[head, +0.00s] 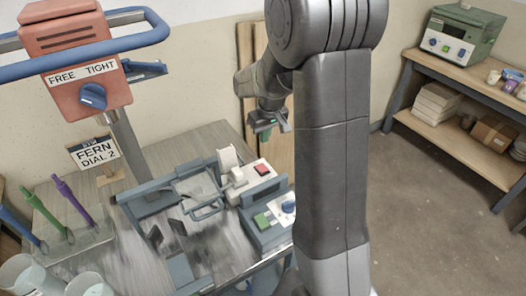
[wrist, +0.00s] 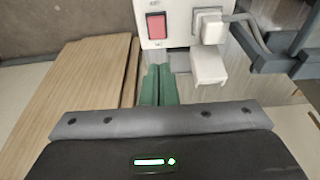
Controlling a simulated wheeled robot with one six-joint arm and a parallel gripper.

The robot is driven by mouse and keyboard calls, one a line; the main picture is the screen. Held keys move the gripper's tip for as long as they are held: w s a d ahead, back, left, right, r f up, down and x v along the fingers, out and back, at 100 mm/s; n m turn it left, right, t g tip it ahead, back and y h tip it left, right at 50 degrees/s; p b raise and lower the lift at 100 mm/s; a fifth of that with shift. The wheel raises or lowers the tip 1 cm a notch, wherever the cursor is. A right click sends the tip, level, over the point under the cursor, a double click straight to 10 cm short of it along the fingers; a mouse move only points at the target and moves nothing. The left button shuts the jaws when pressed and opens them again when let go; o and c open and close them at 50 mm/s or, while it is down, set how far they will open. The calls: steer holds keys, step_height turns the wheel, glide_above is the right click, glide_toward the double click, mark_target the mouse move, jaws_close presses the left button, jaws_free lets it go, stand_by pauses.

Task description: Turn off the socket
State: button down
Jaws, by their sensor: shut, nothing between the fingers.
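The socket is a pale box (head: 243,193) on the table, with a red rocker switch (head: 262,169). In the wrist view the socket's white face (wrist: 178,40) is at the top, with the red switch (wrist: 157,25) at left and a white plug (wrist: 209,30) with a grey cord at right. Which way the rocker is pressed is too small to tell. My gripper (head: 265,133) is above the table's back edge, apart from the socket. Its green fingers (wrist: 159,70) are shut and empty, just below the switch in the wrist picture.
A grey-blue device (head: 262,232) with a green button and blue knob stands in front of the socket. A blue-grey frame (head: 150,200) is to its left. Wooden boards (head: 246,75) lean on the wall behind. An orange dial box (head: 75,65) rises at left.

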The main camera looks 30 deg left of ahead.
steer(key=p, duration=0.1)
glide_toward(262, 169)
steer(key=x, duration=0.5)
steer(key=shift+w+a+f, duration=0.1)
steer(key=shift+a, duration=0.25)
steer(key=shift+d+f, duration=0.1)
steer(key=shift+f, duration=0.4)
steer(key=shift+f, duration=0.1)
steer(key=b, duration=0.2)
steer(key=f+y+b, duration=0.1)
steer(key=b, duration=0.1)
steer(key=shift+d+f+t, duration=0.1)
steer(key=shift+d+t, duration=0.1)
steer(key=shift+t, duration=0.1)
steer(key=shift+r, duration=0.3)
steer(key=shift+a, duration=0.1)
steer(key=shift+w+a+r, duration=0.2)
steer(key=shift+a, duration=0.4)
steer(key=shift+r, duration=0.1)
